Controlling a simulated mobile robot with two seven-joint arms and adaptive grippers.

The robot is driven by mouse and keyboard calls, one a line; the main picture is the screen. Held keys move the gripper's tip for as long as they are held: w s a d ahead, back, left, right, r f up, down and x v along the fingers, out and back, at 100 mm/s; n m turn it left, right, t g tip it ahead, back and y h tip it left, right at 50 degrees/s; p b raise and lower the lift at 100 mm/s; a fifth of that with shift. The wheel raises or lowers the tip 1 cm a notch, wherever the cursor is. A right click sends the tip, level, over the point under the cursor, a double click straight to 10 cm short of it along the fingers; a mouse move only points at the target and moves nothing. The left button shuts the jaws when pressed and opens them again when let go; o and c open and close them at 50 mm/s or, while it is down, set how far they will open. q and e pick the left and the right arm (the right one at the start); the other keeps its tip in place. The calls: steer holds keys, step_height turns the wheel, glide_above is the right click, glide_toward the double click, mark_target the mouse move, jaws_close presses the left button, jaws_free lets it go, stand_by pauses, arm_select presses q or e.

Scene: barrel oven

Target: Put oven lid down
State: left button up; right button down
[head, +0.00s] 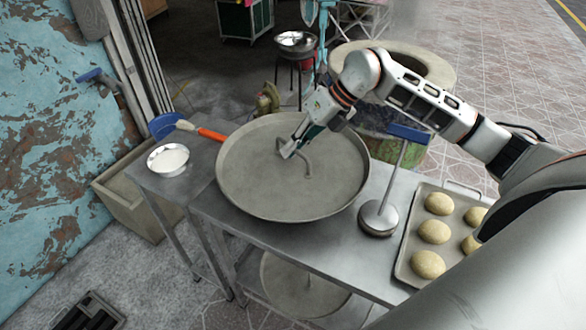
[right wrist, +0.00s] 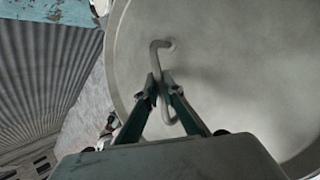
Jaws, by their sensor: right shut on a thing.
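The oven lid (head: 250,185) is a large round grey metal disc with a raised rim and a bent rod handle (head: 308,160). It lies about level over the metal table, overhanging its back edge; I cannot tell whether it fully rests on the top. My right gripper (head: 290,150) is shut on the handle. In the right wrist view the fingers (right wrist: 163,92) close around the handle rod (right wrist: 155,58), with the lid (right wrist: 235,70) behind. The round barrel oven (head: 440,68) stands open behind the table, partly hidden by my right arm. My left gripper is not in view.
On the metal table (head: 340,255), a blue-topped tool with a round metal base (head: 378,218) stands right of the lid, beside a tray (head: 408,245) of dough balls (head: 433,231). A white bowl (head: 168,159) and orange-handled brush (head: 211,134) are at left. Another disc (head: 300,290) lies on the lower shelf.

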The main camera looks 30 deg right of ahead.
mark_target(299, 162)
step_height(299, 162, down, 7)
steer(key=shift+f, duration=0.2)
steer(key=c, duration=2.2)
jaws_free()
steer(key=v, duration=1.2)
